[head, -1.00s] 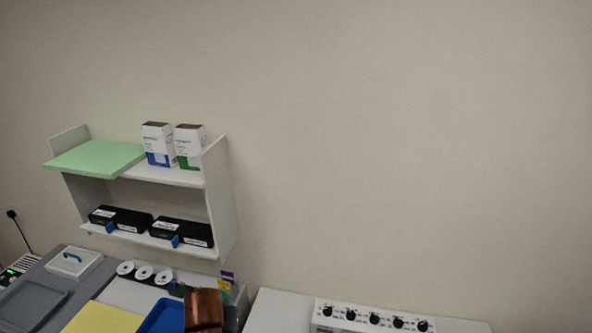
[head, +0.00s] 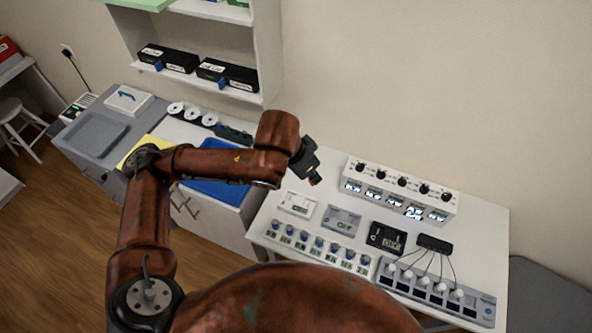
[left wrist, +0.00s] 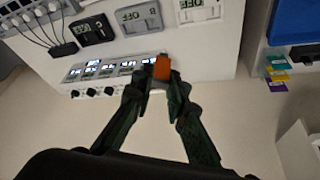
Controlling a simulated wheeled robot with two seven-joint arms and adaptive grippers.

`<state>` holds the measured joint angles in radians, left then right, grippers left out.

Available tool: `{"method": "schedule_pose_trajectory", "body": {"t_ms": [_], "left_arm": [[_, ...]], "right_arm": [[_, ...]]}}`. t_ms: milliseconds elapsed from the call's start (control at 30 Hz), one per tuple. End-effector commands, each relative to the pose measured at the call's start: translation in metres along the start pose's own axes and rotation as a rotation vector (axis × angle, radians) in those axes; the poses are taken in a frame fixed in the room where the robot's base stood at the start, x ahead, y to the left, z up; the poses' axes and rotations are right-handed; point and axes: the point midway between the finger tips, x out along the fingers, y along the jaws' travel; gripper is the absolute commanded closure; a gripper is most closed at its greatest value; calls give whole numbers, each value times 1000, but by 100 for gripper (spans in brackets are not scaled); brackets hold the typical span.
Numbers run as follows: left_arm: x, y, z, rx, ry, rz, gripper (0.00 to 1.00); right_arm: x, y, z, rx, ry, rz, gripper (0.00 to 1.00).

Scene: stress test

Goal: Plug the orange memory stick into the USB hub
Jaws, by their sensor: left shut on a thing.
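My left gripper (head: 308,172) hangs in the air above the left back part of the white workbench. In the left wrist view its fingertips (left wrist: 160,82) are shut on the orange memory stick (left wrist: 161,67), which points away from the wrist. A low black box with several cables (head: 434,243) stands at the right of the bench, well apart from the stick. It may be the USB hub, but its ports cannot be made out. My right gripper is not in view.
A white unit with black knobs and lit displays (head: 402,188) stands along the back of the bench. White (head: 298,204), grey (head: 341,220) and black (head: 386,238) devices sit in front of it. A shelf (head: 272,50) rises at the back left.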

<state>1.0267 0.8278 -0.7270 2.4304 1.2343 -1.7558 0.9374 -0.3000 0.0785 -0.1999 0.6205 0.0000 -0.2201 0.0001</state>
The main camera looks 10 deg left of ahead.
Motion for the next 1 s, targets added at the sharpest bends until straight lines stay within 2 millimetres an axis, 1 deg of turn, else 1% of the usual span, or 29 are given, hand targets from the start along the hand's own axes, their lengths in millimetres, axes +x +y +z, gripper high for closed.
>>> {"method": "schedule_pose_trajectory", "body": {"t_ms": [33,167,467,567,667,900,1000], "left_arm": [[-2,4,-2,18,0,8,96],[-3,9,-5,41,0,17,96],[-3,9,-5,43,-1,18,96],[1,10,-6,58,-2,26,96],[12,11,-11,104,-4,47,96],[49,14,-29,284,-3,122,96],[61,15,-35,344,-2,146,96]], "right_arm": [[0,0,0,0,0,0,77],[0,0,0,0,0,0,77],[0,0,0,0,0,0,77],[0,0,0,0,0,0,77],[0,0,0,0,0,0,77],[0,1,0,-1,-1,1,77],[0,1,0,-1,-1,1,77]]}}
